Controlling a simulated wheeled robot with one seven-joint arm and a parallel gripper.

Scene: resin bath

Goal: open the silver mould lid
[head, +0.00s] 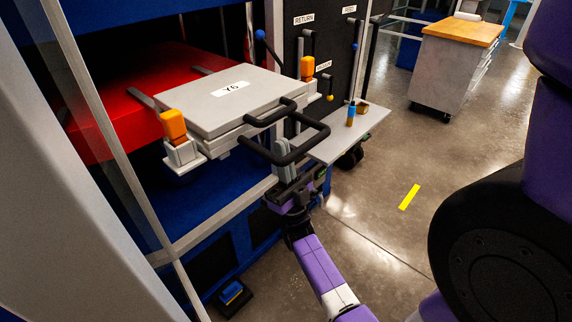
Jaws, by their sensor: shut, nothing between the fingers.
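The silver mould lid (218,104) is a flat grey slab with a white label, lying closed and level on the mould's lower half. A small black handle (272,114) is on its front edge. A larger black bar handle (298,154) sticks out below it. An orange latch (174,126) stands at the left corner and another orange latch (307,67) at the right corner. My gripper (287,178) is below and in front of the larger handle, apart from the lid.
A wood-topped cabinet (452,68) stands farther off. The floor at right is mostly clear.

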